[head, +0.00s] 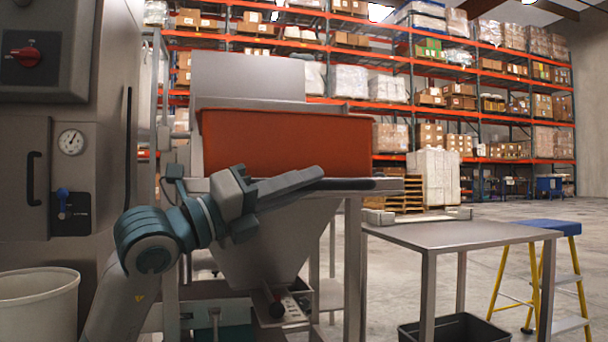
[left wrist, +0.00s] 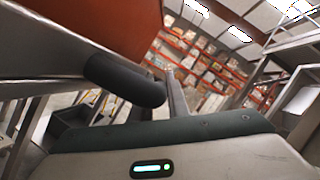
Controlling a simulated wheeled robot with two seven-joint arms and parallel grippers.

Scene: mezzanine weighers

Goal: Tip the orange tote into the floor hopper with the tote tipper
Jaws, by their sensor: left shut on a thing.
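The orange tote (head: 285,142) sits in the grey metal tote tipper (head: 248,78), above a steel funnel-shaped hopper (head: 262,245). The tote looks close to level; its inside is hidden. A dark handle (head: 352,184) sticks out along the front of the tipper below the tote. My left gripper (head: 312,180) is shut on this handle, just below the tote's front wall. In the left wrist view the black handle (left wrist: 125,80) runs close in front of the gripper body, with the orange tote (left wrist: 115,22) above it. My right gripper is not in view.
A steel table (head: 460,235) stands at the right, with a black bin (head: 455,328) under it. A blue-topped yellow step stool (head: 548,226) is beside it. A grey cabinet (head: 60,140) and a white bin (head: 38,300) are close on the left. Open floor lies behind the table.

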